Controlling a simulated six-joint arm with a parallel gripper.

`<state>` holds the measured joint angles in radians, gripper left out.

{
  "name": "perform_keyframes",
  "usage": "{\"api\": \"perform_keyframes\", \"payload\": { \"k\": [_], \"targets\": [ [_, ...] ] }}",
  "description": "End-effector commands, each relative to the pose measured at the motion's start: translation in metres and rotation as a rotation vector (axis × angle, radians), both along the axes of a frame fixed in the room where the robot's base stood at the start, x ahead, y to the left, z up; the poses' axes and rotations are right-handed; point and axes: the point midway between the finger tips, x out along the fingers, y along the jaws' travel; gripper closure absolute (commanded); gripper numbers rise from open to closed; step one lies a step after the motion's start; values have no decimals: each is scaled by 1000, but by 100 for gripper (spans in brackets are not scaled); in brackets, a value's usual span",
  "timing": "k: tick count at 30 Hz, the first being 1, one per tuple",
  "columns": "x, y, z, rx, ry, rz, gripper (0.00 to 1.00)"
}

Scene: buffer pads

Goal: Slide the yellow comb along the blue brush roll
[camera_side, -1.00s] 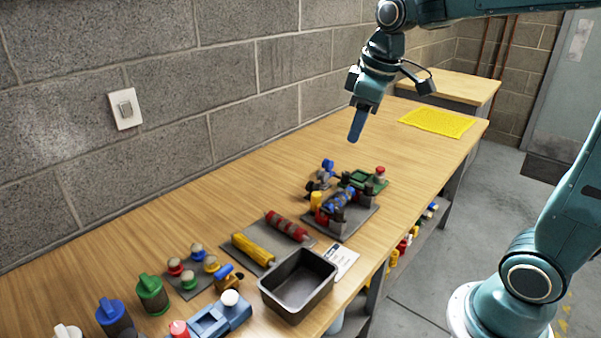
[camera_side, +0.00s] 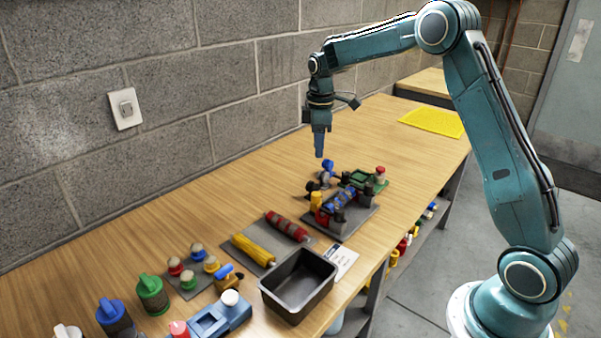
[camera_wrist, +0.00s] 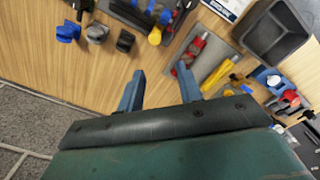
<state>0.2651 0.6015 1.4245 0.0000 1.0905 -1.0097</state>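The blue brush roll (camera_side: 341,198) lies in a fixture on a dark grey base plate in the side view. It shows partly at the top edge of the wrist view (camera_wrist: 161,14). A small yellow part (camera_side: 316,201), which looks like the comb, is at the left end of the roll; it also shows in the wrist view (camera_wrist: 155,36). Whether it touches the roll I cannot tell. My gripper (camera_side: 319,154) points down above the bench, behind and above the fixture. In the wrist view its two blue fingers (camera_wrist: 160,69) stand apart with nothing between them.
A red roll (camera_side: 287,226) and a yellow roll (camera_side: 253,249) lie on a grey pad left of the fixture. A dark open bin (camera_side: 317,262) stands in front. Blue and dark knobs (camera_side: 327,167) stand behind the fixture. The bench before the yellow mat (camera_side: 433,123) is clear.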

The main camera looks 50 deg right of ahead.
Motion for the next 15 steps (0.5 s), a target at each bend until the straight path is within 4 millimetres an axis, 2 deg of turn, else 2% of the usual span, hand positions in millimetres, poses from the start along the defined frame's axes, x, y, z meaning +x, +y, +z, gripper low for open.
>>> {"api": "perform_keyframes", "payload": {
  "k": [1, 5, 15],
  "targets": [
    [4, -4, -8, 2, 9, 12, 65],
    [9, -9, -19, 6, 21, 34, 65],
    [11, -11, -24, 6, 25, 41, 65]
  ]
}}
